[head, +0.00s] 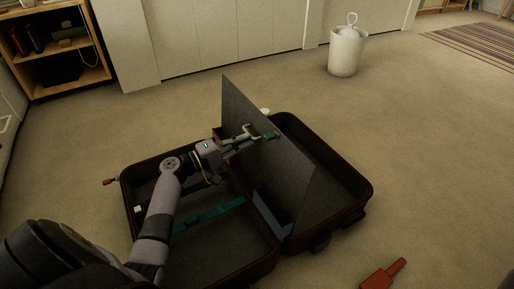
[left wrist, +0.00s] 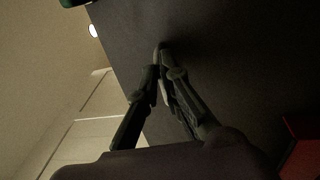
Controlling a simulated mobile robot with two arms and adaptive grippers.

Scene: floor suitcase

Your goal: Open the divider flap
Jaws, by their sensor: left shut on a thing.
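The open suitcase (head: 262,266) lies on the floor, with two shells side by side. The dark grey divider flap (head: 285,165) stands steeply up near the hinge between the shells; it also fills much of the left wrist view (left wrist: 235,60). My left gripper (head: 256,138) reaches from the left shell's side to the flap's face. In the left wrist view, its fingertips (left wrist: 160,68) close together on a small pale piece at the flap, which looks like a handle. My right gripper is not in view.
Teal straps (head: 210,215) lie in the left shell. A red object (head: 384,276) lies on the carpet at the lower right. A white bin (head: 347,52) and a wooden shelf (head: 58,45) stand farther back. The carpet right of the suitcase is mostly clear.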

